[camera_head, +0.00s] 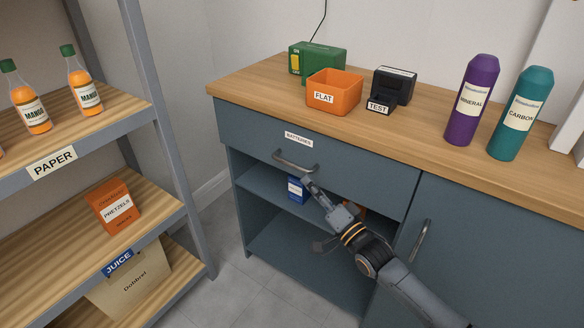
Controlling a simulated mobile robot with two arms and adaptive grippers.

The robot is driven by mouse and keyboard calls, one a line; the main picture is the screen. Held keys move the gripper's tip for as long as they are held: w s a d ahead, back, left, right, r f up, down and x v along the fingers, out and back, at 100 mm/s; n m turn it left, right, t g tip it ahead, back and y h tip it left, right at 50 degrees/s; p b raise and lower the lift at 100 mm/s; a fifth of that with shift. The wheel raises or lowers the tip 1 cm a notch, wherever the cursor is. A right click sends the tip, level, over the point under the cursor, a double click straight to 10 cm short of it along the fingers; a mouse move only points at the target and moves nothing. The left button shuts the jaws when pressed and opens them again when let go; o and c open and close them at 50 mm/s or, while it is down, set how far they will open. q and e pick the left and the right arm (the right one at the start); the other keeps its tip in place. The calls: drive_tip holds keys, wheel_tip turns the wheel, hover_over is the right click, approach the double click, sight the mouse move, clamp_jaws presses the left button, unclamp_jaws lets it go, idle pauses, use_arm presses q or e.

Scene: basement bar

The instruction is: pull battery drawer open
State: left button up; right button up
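The battery drawer (350,165) is a blue-grey front under the wooden counter, with a white "BATTERIES" label (298,139). No gap shows above it, so it looks closed. Its curved metal handle (290,164) sits below the label. My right gripper (308,181) comes up from the lower right, with its fingertips at the right end of the handle. They overlap it in the view; I cannot tell whether they touch or grip it. My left gripper is not in view.
Open shelves below the drawer hold a blue box (296,189). A cupboard door with a handle (420,241) is at right. The counter (249,86) bears an orange bin (344,86), a black device (397,84) and two bottles. A shelf rack (169,116) stands left.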

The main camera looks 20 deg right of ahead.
sight(292, 165)
drive_tip(key=b+x, duration=0.1)
drive_tip(key=x, duration=0.7)
drive_tip(key=shift+w+a, duration=0.15)
drive_tip(key=shift+w, duration=0.2)
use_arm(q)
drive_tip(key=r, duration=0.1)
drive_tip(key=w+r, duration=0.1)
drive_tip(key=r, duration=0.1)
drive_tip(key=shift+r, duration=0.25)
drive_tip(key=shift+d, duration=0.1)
use_arm(e)
clamp_jaws()
